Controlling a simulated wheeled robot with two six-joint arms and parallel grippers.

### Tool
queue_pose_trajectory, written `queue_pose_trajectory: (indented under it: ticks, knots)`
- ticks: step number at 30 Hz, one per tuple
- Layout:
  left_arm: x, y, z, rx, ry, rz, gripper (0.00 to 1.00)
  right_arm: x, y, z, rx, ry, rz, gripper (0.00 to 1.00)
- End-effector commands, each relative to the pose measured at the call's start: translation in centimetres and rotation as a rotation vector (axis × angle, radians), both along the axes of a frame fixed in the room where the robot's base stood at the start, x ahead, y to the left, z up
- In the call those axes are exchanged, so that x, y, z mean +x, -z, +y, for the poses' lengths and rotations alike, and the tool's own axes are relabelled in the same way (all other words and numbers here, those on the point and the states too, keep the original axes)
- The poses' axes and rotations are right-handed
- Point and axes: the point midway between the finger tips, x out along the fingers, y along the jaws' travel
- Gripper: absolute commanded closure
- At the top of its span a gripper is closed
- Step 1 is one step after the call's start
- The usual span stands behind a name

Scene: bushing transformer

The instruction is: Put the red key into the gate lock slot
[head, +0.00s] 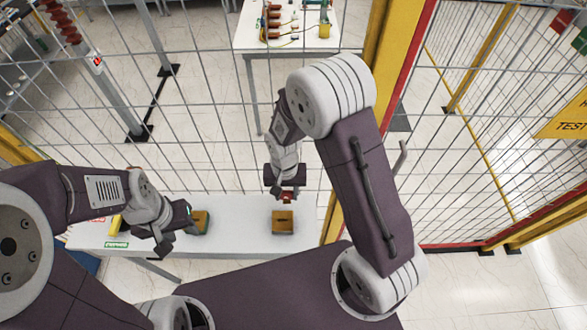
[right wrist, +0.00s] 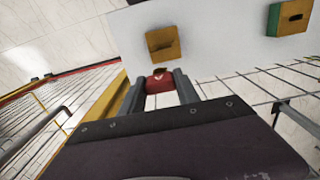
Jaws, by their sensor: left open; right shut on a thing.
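My right gripper (head: 287,196) is shut on the red key, a small red piece. The red key (right wrist: 159,83) shows between the two fingers in the right wrist view. An ochre box with a dark slot (head: 284,222) sits on the white table just below the key in the head view. The same slotted box (right wrist: 163,43) shows beyond the key in the right wrist view, with a gap between them. A second slotted box with a green side (head: 201,221) stands to the left. My left gripper (head: 172,232) is open and empty beside it. No label saying gate is readable.
The white table (head: 243,240) is bare between the two boxes. A wire mesh fence (head: 215,120) runs behind it, with a yellow post (head: 388,40) at the right. A green-marked card (head: 117,245) lies at the table's left. Another table (head: 250,40) stands beyond the fence.

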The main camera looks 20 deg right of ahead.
Motion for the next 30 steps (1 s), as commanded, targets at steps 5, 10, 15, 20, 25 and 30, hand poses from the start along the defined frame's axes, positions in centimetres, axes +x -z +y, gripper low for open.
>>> queue_pose_trajectory:
  ticks: [5, 10, 15, 20, 25, 30]
  knots:
    - [0.0, 0.0, 0.0, 0.000, 0.000, 0.000, 0.58, 0.1, -0.1, 0.0, 0.001, -0.001, -0.001, 1.00]
    - [0.0, -0.2, 0.0, 0.000, 0.000, 0.000, 0.58, 0.0, -0.2, 0.0, 0.001, -0.001, -0.001, 1.00]
    - [0.0, 0.8, 0.0, 0.000, 0.000, 0.000, 0.58, 0.0, 0.9, 0.1, 0.001, -0.001, -0.001, 1.00]
    - [0.0, 2.1, 0.0, 0.000, 0.000, 0.000, 0.58, 0.0, 2.7, 0.0, 0.000, -0.001, 0.001, 1.00]
    - [0.0, 3.7, 0.0, 0.000, 0.000, 0.000, 0.58, 0.0, 4.7, 0.1, 0.001, -0.001, -0.001, 1.00]
    - [0.0, 4.5, 0.0, 0.000, 0.000, 0.000, 0.58, 0.1, 5.7, 0.1, 0.001, -0.001, -0.001, 1.00]
